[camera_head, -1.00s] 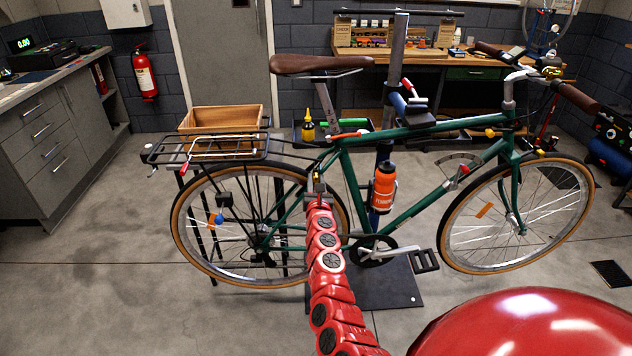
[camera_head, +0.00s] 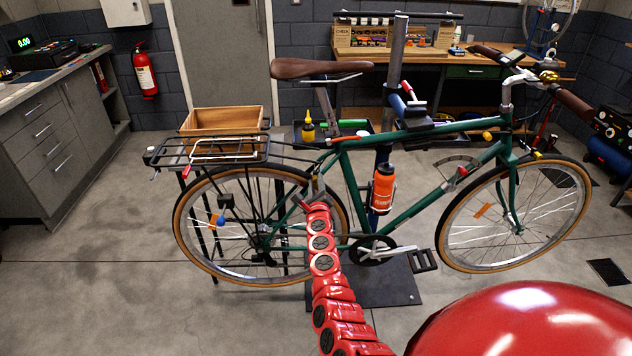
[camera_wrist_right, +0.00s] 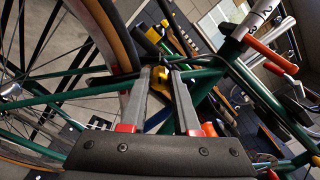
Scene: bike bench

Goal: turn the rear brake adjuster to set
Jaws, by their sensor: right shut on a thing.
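The green bicycle (camera_head: 350,180) hangs in the repair stand, with its rear wheel (camera_head: 180,220) on the left. My right gripper (camera_head: 313,193) is at the rear of the frame, just below the seat-tube area. In the right wrist view, its two grey fingers (camera_wrist_right: 162,76) are on either side of a small yellow part, the apparent rear brake adjuster (camera_wrist_right: 159,75), beside the rear tyre. It is shut on this part. My left gripper is in neither view.
A black rear rack (camera_head: 215,153) sits over the rear wheel. An orange bottle (camera_head: 383,190) is on the frame, and the stand post (camera_head: 398,60) rises behind it. A wooden box (camera_head: 222,120) and a workbench (camera_head: 430,55) are behind. The floor at left is clear.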

